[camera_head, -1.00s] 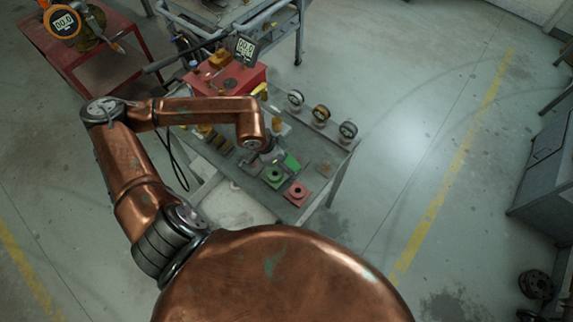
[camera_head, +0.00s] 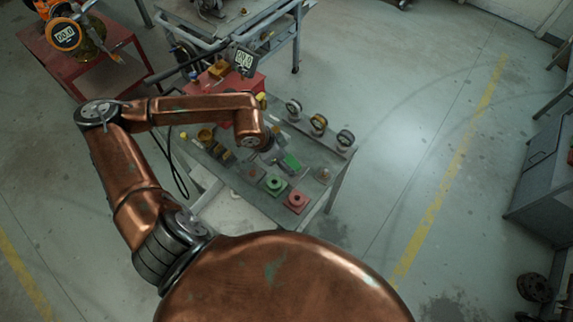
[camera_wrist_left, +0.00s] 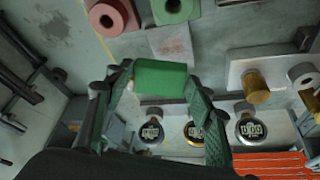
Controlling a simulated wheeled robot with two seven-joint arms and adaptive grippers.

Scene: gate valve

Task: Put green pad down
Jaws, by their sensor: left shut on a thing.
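The green pad (camera_wrist_left: 160,78) is a flat rectangular block. My left gripper (camera_wrist_left: 158,84) is shut on it, with one finger at each side in the left wrist view. In the head view the pad (camera_head: 291,162) shows beside the end of my left arm, over the grey table (camera_head: 336,184). The arm partly hides the gripper there, and I cannot tell whether the pad touches the table. A stained square plate (camera_wrist_left: 170,45) lies just beyond the pad in the wrist view. My right gripper is not in view.
A green block with a hole (camera_head: 275,184) and a red one (camera_head: 297,202) stand at the near table edge. Several round gauges (camera_head: 318,125) line the right edge. A red box (camera_head: 233,90) with a display is at the back.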

